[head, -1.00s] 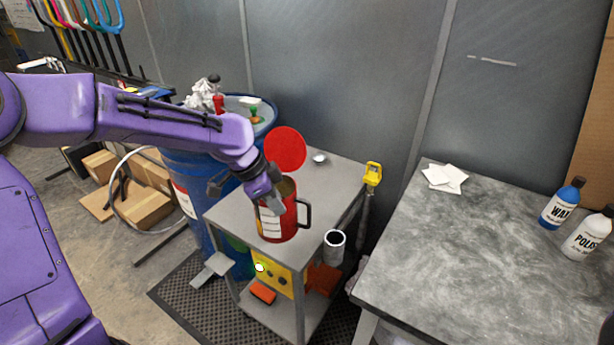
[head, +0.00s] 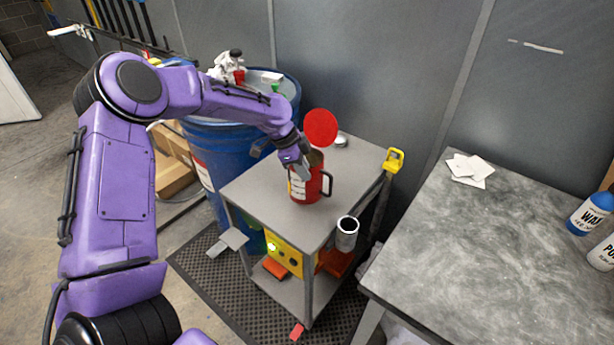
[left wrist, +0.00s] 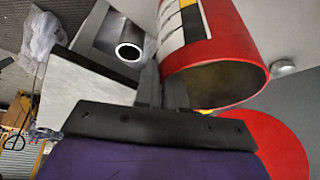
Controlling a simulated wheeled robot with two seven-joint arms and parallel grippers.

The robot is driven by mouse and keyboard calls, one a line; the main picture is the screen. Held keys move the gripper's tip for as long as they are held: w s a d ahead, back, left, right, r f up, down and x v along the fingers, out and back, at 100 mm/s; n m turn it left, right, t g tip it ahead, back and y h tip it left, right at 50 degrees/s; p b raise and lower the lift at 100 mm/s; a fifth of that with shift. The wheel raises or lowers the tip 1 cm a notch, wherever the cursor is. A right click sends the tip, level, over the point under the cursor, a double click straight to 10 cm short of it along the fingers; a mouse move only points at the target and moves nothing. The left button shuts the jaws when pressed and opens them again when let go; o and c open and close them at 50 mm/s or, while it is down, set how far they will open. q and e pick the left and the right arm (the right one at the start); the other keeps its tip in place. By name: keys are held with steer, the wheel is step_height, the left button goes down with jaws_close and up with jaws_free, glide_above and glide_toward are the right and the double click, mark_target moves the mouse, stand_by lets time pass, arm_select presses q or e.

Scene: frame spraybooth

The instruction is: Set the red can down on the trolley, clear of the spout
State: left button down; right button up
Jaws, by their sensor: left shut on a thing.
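The red can (head: 305,187), with a pale label and a dark handle on its right, is upright over the middle of the grey trolley's top (head: 252,190). I cannot tell whether its base touches the top. My left gripper (head: 302,170) comes from the upper left and is shut on the can's wall near the rim. The left wrist view shows the fingers (left wrist: 165,92) at the can (left wrist: 208,45), its open mouth facing the camera. A red disc (head: 321,128) shows just behind the mouth, like a raised lid. I cannot make out a spout. My right gripper is out of view.
A small metal dish (head: 340,140) sits at the trolley's back. A yellow fitting (head: 394,160) is at its right corner; a white-rimmed cup (head: 347,233) hangs at the front right. A blue drum (head: 210,150) stands left, a grey table (head: 470,260) right. The trolley's front left is bare.

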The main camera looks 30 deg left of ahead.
mark_target(301, 192)
arm_select(q)
steer(key=w+f, duration=0.1)
steer(key=f, duration=0.1)
steer(key=w+f+p, duration=0.1)
steer(key=f+p, duration=0.1)
steer(key=f, duration=0.1)
steer(key=shift+w+a+f, duration=0.3)
steer(key=shift+w+a, duration=0.1)
steer(key=shift+f, duration=0.25)
steer(key=c, duration=1.6)
jaws_free()
steer(key=shift+s+f, duration=0.1)
steer(key=shift+c, duration=0.2)
steer(key=o, duration=0.4)
